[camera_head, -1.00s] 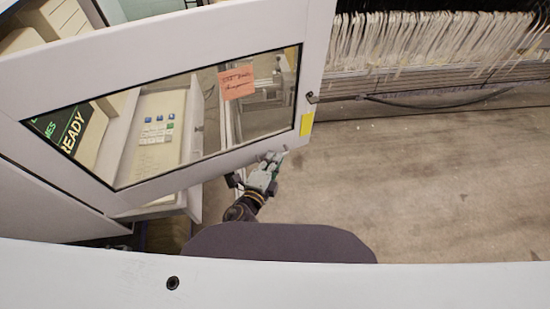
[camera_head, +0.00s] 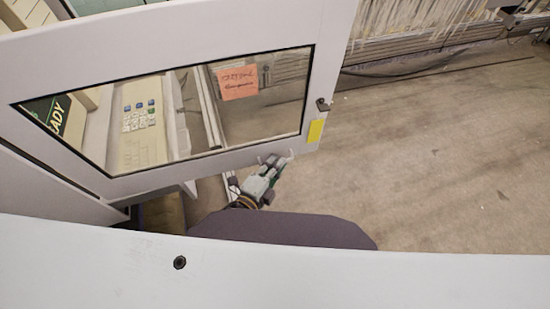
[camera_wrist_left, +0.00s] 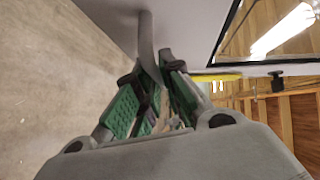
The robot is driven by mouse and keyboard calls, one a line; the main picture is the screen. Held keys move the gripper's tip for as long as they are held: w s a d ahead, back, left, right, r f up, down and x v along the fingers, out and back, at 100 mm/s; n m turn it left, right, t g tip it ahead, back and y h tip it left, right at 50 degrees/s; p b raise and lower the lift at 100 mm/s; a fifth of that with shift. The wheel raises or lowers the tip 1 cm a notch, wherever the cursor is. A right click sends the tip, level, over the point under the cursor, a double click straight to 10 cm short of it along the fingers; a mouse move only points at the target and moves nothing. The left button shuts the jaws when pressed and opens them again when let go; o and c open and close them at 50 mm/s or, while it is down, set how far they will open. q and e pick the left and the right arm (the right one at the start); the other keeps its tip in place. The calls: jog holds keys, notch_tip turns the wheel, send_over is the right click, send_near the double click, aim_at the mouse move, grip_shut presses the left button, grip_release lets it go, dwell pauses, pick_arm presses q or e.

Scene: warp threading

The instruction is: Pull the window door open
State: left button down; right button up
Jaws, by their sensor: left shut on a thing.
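The window door (camera_head: 215,171), a pale grey frame around a dark-edged glass pane, stands swung out from the machine. A pink note is on its glass, and a yellow tag (camera_head: 315,131) is on its free edge. My left gripper (camera_head: 271,165) is at the lower edge of the door near the free corner. In the left wrist view the pale curved door handle (camera_wrist_left: 147,40) runs between the green-padded fingers (camera_wrist_left: 150,90), which are shut on it. The door also shows at the upper part of that view (camera_wrist_left: 185,25). My right gripper is in neither view.
Pale threads (camera_head: 430,18) hang at the back. A dark cable lies on the floor; the floor (camera_head: 440,170) right of the door is open.

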pick_arm(q)
jog(key=shift+s+d, duration=0.15)
jog(key=shift+s, duration=0.6)
jog(key=c, duration=1.8)
grip_release()
jog(key=shift+c, duration=0.2)
jog(key=shift+s, duration=0.15)
jog(key=v, duration=1.1)
jog(key=shift+s+a, duration=0.2)
jog(key=shift+a, duration=0.15)
jog(key=shift+r, duration=0.1)
jog(key=shift+s, duration=0.1)
